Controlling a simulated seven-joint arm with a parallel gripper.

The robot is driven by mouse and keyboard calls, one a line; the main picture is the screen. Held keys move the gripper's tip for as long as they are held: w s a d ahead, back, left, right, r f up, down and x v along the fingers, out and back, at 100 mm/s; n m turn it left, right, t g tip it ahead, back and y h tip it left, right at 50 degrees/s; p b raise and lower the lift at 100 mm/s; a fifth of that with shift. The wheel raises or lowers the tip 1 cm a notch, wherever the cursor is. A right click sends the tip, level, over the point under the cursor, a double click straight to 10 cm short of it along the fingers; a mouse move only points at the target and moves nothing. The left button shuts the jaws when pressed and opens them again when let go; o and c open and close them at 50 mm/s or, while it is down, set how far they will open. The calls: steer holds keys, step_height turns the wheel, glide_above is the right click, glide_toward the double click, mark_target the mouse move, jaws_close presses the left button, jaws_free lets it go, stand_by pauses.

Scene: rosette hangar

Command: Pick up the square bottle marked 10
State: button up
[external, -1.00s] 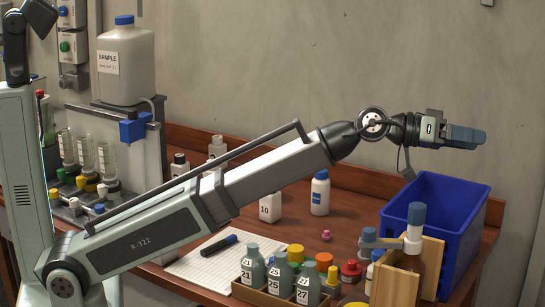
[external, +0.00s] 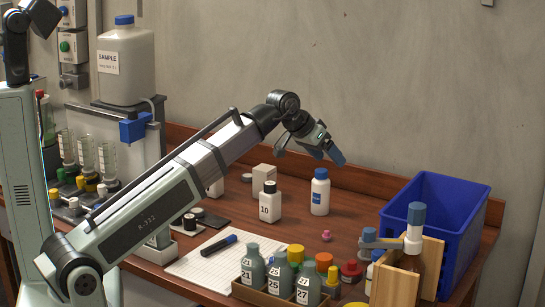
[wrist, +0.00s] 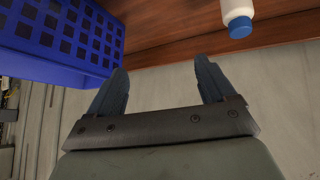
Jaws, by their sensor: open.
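The square bottle marked 10 (external: 270,207) is white with a black cap and stands upright on the brown table, near the middle of the external view. My gripper (external: 337,158) is above and behind it to the right, tilted downward, apart from everything. In the wrist view my gripper (wrist: 165,80) shows two blue fingers spread wide with nothing between them. The bottle marked 10 does not show in the wrist view.
A round white bottle with a blue cap (external: 320,193) stands just right of the marked bottle; a white box (external: 264,177) is behind. A blue bin (external: 440,225) is at right. Numbered grey bottles (external: 253,268) stand in a wooden rack in front.

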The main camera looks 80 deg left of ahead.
mark_target(270, 185)
steer(key=s+a+f+n+g, duration=0.2)
steer(key=s+a+f+g, duration=0.3)
steer(key=s+a, duration=0.85)
steer(key=shift+t+y, duration=0.3)
steer(key=shift+y, duration=0.1)
steer(key=f, duration=0.2)
steer(key=w+f, duration=0.1)
steer(key=f, duration=0.5)
steer(key=shift+w+a+f, duration=0.15)
steer(key=shift+f, duration=0.05)
steer(key=shift+s+a+x, duration=0.1)
steer(key=shift+s+x, duration=0.05)
steer(key=shift+x, duration=1.2)
steer(key=shift+s+a+x, duration=0.1)
steer(key=shift+x, duration=1.2)
steer(key=c, duration=1.2)
steer(key=shift+r, duration=0.1)
